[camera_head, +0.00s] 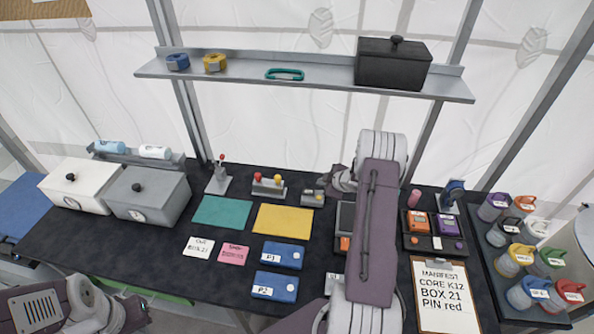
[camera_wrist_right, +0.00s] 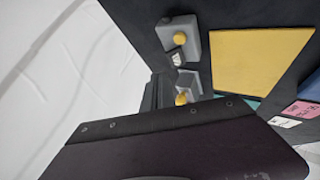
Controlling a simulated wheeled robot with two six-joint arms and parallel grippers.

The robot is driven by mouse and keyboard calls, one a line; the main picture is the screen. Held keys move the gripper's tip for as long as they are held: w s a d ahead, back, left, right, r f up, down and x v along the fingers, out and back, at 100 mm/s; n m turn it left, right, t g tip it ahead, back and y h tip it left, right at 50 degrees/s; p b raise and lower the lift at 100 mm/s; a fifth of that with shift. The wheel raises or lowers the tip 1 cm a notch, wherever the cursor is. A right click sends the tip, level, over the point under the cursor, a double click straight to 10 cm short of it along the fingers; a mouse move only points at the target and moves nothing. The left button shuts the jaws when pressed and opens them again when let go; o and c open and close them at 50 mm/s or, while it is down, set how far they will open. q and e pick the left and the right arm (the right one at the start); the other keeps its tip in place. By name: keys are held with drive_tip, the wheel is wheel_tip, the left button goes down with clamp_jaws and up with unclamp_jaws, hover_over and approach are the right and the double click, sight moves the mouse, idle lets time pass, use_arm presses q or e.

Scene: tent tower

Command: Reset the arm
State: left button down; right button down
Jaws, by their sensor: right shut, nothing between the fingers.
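My right arm (camera_head: 375,230) rises from the bottom edge over the right half of the bench and bends at a grey joint near the shelf posts. My right gripper (camera_head: 334,188) is at the end of this arm, pointing left beside the small grey fixture (camera_head: 312,198). It is small and partly hidden, but it looks shut with nothing held. In the right wrist view, a dark purple panel (camera_wrist_right: 180,150) fills the bottom, with the yellow mat (camera_wrist_right: 260,60) beyond. Part of my left arm (camera_head: 90,305) shows at the lower left; its gripper is not visible.
The dark bench carries grey and white boxes (camera_head: 148,197), a teal mat (camera_head: 221,211), blue pouches (camera_head: 275,286), a manifest clipboard (camera_head: 445,315) and a tray of lidded cups (camera_head: 497,262). A shelf (camera_head: 320,86) with a black box (camera_head: 392,70) hangs above.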

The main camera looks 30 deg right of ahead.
drive_tip(key=w+a+r+t+b, duration=0.15)
drive_tip(key=a+r, duration=0.25)
drive_tip(key=a, duration=0.4)
drive_tip(key=w+a+r+n+y+b, duration=0.1)
drive_tip(key=w+a+r+b, duration=0.15)
drive_tip(key=a+r, duration=0.35)
drive_tip(key=w+a+r+b, duration=0.1)
drive_tip(key=a+r+b, duration=0.15)
drive_tip(key=a, duration=0.65)
drive_tip(key=s+a+f+m+g, duration=0.1)
drive_tip(key=s+f+m+g, duration=0.2)
drive_tip(key=s, duration=0.6)
drive_tip(key=s+a+f+m+g, duration=0.2)
drive_tip(key=s+f+m+g, duration=0.1)
drive_tip(key=s, duration=0.7)
drive_tip(key=s+a+f+m+g+h, duration=0.1)
drive_tip(key=s+f+m+g, duration=0.1)
drive_tip(key=s, duration=0.8)
drive_tip(key=shift+a+f+m+g, duration=0.2)
drive_tip(key=shift+f+m+g, duration=0.2)
drive_tip(key=shift+m+g, duration=0.6)
drive_tip(key=shift+d+t, duration=0.1)
drive_tip(key=shift+t, duration=0.15)
